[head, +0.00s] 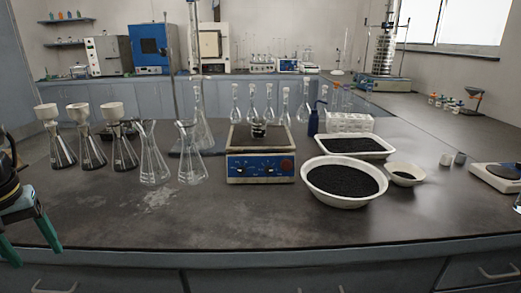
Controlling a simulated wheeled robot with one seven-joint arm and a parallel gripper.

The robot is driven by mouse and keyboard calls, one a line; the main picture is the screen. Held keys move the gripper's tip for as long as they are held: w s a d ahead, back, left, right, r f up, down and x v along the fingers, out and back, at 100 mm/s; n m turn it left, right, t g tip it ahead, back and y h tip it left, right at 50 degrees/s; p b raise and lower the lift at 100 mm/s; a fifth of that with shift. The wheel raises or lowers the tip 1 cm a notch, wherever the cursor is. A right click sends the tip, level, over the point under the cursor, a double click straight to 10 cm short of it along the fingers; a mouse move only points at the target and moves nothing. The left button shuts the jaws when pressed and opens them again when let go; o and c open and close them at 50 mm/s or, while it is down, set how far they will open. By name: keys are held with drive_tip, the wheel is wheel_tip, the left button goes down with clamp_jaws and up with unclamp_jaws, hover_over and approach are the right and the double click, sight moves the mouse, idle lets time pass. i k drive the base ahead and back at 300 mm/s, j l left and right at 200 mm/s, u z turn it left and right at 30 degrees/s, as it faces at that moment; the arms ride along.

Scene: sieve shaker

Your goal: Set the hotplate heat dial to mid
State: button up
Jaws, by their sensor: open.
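The hotplate (260,178) stands in the middle of the dark bench, with a blue front panel facing me. Its panel carries small dark knobs, one at the left (240,171) and one further right (271,171), with a reddish round spot at the right end. Which knob is the heat dial and where it points are too small to tell. A small dark-filled glass vessel (258,128) sits on its top plate. My gripper (30,244), with green fingers, is at the far left by the bench's front edge. It is open, empty and well apart from the hotplate.
Flasks with white funnels (84,135) and two clear conical flasks (188,160) stand left of the hotplate. A white bowl of black grains (342,198) and a tray (382,153) stand right. The bench in front of the hotplate is clear.

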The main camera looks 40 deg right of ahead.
sight(242, 170)
drive_tip(key=i+z, duration=0.2)
drive_tip(key=z, duration=0.3)
drive_tip(key=i+z, duration=0.25)
drive_tip(key=z, duration=0.2)
